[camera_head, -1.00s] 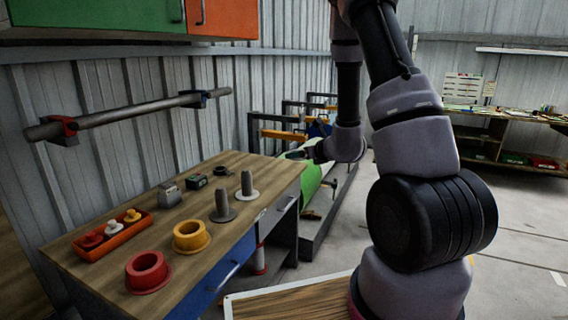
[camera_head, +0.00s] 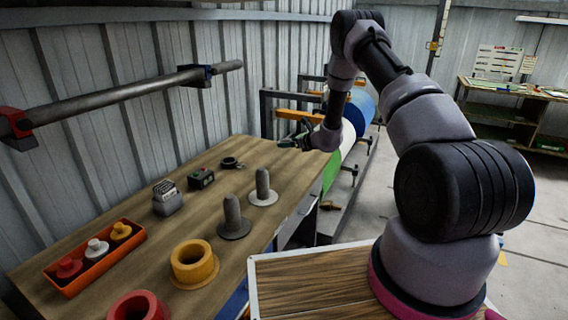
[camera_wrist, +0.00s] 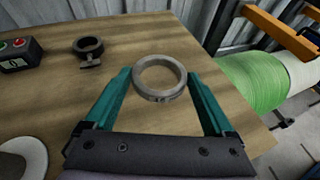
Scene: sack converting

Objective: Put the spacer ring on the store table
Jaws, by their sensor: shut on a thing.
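My gripper (camera_wrist: 160,78) has teal fingers shut on a grey spacer ring (camera_wrist: 160,62) in the wrist view. The ring lies flat between the fingertips, over the bare far end of the wooden table (camera_wrist: 45,105). I cannot tell whether it touches the wood. In the head view my gripper (camera_head: 296,137) is above the table's (camera_head: 120,208) far right end; the ring is too small to make out there. I cannot tell whether this is the store table.
A dark collar (camera_wrist: 88,46) lies left of the ring. Two grey upright pegs (camera_head: 263,186) (camera_head: 233,217), a yellow flanged ring (camera_head: 193,265), a red one (camera_head: 139,306), and an orange tray (camera_head: 95,260) stand nearer. A green roll (camera_wrist: 255,80) lies beyond the table edge.

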